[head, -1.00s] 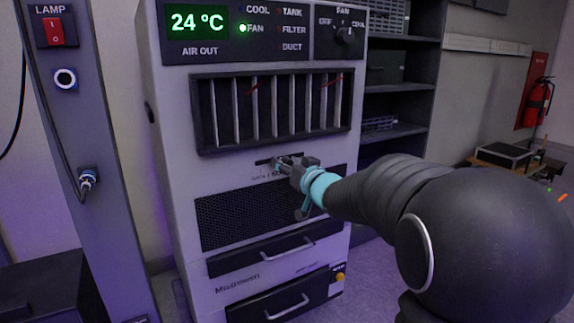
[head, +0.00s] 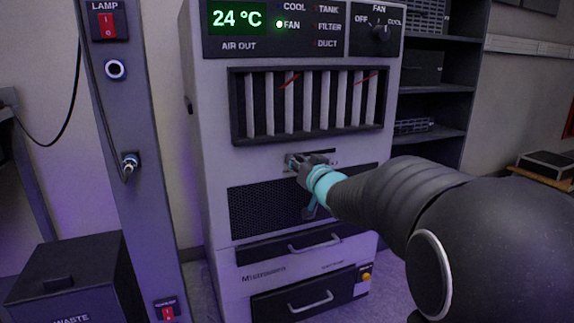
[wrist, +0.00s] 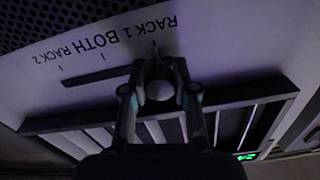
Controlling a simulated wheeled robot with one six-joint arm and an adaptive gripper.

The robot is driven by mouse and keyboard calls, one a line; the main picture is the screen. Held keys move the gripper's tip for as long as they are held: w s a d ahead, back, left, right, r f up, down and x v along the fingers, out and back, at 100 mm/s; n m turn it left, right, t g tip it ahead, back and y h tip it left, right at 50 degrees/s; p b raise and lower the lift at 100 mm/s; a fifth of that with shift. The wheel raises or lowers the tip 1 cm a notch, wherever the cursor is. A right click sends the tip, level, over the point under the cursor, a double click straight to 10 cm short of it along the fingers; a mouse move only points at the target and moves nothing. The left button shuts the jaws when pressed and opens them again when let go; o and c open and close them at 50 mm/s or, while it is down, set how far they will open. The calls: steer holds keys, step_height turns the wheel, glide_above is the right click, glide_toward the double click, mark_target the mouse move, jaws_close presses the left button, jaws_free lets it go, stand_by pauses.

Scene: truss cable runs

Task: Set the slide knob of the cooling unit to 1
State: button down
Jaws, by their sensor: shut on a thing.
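The cooling unit (head: 217,175) is a tall pale cabinet with a louvred vent. Its slide slot (head: 323,152) lies just below the vent. My gripper (head: 291,160) is at the slot's left end in the head view, with bare slot to its right. The knob lines up about with the RACK 1 mark (wrist: 154,43). The slot (wrist: 92,77) runs left from it past the BOTH and RACK 2 marks.
A rotary fan knob (head: 379,33) and a 24 °C display (head: 237,18) are on the unit's top panel. A grey post (head: 141,210) with lamp switch stands left, beside a black waste bin (head: 75,280). A dark shelf (head: 432,140) stands behind right.

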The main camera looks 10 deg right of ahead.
steer(key=shift+a, duration=0.2)
steer(key=c, duration=1.3)
jaws_free()
steer(key=shift+c, duration=0.2)
steer(key=o, duration=0.5)
steer(key=shift+a, duration=0.2)
steer(key=shift+c, duration=0.2)
steer(key=shift+d, duration=0.15)
steer(key=shift+s, duration=0.1)
